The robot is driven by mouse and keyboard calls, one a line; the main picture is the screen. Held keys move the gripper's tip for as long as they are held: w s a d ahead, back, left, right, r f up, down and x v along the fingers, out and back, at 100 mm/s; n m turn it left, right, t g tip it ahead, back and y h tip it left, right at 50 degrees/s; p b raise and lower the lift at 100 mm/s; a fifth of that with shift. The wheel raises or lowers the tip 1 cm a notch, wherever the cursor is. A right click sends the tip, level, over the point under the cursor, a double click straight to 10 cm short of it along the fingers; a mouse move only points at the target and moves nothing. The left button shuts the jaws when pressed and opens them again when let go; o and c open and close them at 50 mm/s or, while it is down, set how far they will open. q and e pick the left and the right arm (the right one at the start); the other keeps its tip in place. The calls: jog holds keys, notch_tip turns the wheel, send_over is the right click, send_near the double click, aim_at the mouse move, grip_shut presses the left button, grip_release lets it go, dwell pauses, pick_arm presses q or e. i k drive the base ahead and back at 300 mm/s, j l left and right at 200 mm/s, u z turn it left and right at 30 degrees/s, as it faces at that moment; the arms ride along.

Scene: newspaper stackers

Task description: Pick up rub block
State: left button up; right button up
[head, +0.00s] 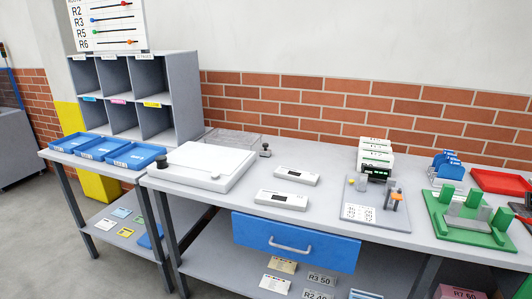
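I cannot tell for sure which thing is the rub block. Small block-like things on the grey table (330,226) include a small dark-knobbed piece (265,151) near the back edge behind the white board. A grey plate (364,220) at right centre carries an orange-and-grey upright piece (396,197) and a small pale piece (379,185). A green fixture (457,236) at the right has upright walls and grey blocks (468,217) in it. Neither of my grippers is in view.
A white board (206,166) with a dark knob lies at the table's left. Two white devices (297,176) (282,200) lie beside it. Blue trays (104,149) stand before grey pigeonholes (134,72). A blue drawer (294,243) hangs under the table. A red tray (501,181) is at far right.

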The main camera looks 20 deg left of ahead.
aim_at(265, 152)
jog(key=j+z, duration=0.35)
jog(key=j, duration=0.4)
jog(key=j+z, duration=0.35)
jog(key=j, duration=0.4)
jog(key=k+j+z, duration=0.15)
jog(key=j+z, duration=0.2)
jog(key=j, duration=0.35)
